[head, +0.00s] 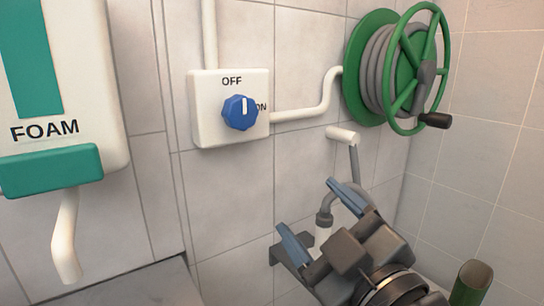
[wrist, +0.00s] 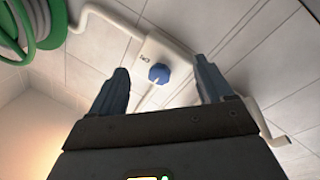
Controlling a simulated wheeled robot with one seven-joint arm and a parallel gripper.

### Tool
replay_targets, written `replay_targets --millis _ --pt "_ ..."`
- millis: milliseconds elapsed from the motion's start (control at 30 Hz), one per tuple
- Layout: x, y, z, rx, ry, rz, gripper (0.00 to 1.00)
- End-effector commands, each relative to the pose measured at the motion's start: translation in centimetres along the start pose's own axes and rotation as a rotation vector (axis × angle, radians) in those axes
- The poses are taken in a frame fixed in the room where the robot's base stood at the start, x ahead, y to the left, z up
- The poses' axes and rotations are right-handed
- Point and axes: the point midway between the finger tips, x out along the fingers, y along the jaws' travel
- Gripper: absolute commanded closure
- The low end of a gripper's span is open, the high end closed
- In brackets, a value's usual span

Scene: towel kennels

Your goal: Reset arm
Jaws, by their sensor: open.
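My gripper (head: 306,206) is open and empty in the lower right of the head view. Its two blue-grey fingers point up and left toward the tiled wall, and nothing is between them. In the wrist view the fingers (wrist: 160,68) stand wide apart. The blue knob (head: 240,112) sits on a white wall box (head: 205,125) marked OFF and ON, up and left of my gripper and apart from it. The knob's white mark points roughly up, toward OFF. In the wrist view the knob (wrist: 159,73) appears between the fingertips, beyond them.
A white and green FOAM dispenser (head: 90,70) with a white spout (head: 66,235) hangs at the left. A green hose reel (head: 372,70) with a black handle (head: 434,120) is above my gripper. A pale pipe end (head: 342,134) is close above the fingers. A green tube (head: 472,282) stands lower right.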

Motion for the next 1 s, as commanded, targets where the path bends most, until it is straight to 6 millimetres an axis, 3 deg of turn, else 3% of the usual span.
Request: replay_targets --millis 267,500,767,1000 --pt "-7.0 -3.2 5.4 0.302 -0.132 0.092 0.20" --pt "-14.7 -5.7 9.0 0.485 -0.250 0.170 0.20" --pt "-24.5 -7.4 10.9 0.612 -0.368 0.235 0.20" --pt "-33.6 -7.5 10.6 0.674 -0.457 0.261 0.20"
